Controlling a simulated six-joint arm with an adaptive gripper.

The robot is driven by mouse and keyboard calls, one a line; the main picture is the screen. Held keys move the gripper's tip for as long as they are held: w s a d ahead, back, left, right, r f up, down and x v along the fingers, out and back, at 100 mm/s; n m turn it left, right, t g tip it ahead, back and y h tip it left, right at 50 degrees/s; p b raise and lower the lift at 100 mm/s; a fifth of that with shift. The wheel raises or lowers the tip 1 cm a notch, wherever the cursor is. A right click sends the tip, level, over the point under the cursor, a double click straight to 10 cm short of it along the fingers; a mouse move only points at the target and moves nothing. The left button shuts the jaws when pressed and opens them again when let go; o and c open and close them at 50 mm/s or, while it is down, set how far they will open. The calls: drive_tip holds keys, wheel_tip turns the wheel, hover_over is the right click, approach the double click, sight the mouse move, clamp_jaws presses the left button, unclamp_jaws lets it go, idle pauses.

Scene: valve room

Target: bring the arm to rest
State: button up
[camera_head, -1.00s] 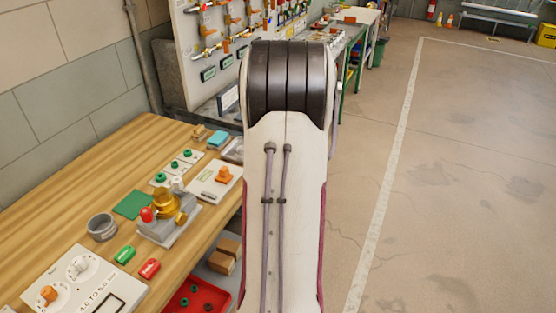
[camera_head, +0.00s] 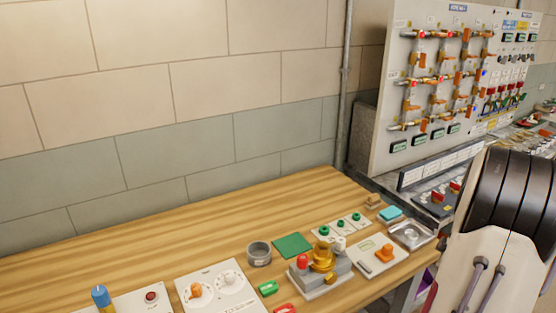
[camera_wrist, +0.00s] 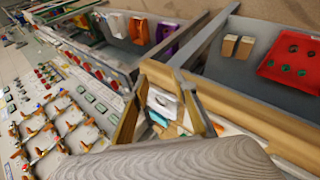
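My arm stands at the right edge of the head view, with its dark ribbed joint and pale link in sight; the rest of it is cut off. My gripper does not show in the head view. In the wrist view, two slanted tan fingers of my gripper (camera_wrist: 161,80) stand apart with a gap between them. Nothing is seen held in the gap. The workbench edge and small items on it show behind and between the fingers. A grey grained surface fills the bottom of the wrist view; I cannot tell what it is.
A wooden workbench (camera_head: 150,260) carries a brass valve (camera_head: 322,258), a grey ring (camera_head: 259,254), a green pad (camera_head: 293,245) and control panels. A valve board (camera_head: 400,75) stands behind at right. A red tray (camera_wrist: 290,60) and two cardboard boxes (camera_wrist: 237,46) show in the wrist view.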

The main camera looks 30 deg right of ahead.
drive_tip(key=s+a+f+m+g+y, duration=0.2)
drive_tip(key=s+a+f+m+g, duration=0.1)
drive_tip(key=s+a+m, duration=0.35)
drive_tip(key=a+r+n+t+y, duration=0.1)
drive_tip(key=a+r, duration=0.5)
drive_tip(key=a, duration=1)
drive_tip(key=w+a+r+n+t+y, duration=0.1)
drive_tip(key=a+r, duration=0.5)
drive_tip(key=a, duration=1.1)
drive_tip(key=w+a+r+n+t+y, duration=0.1)
drive_tip(key=a+r, duration=0.6)
drive_tip(key=a, duration=0.9)
drive_tip(key=shift+w+a+n+t+y, duration=0.3)
drive_tip(key=shift+t+y, duration=0.3)
drive_tip(key=shift+y, duration=0.6)
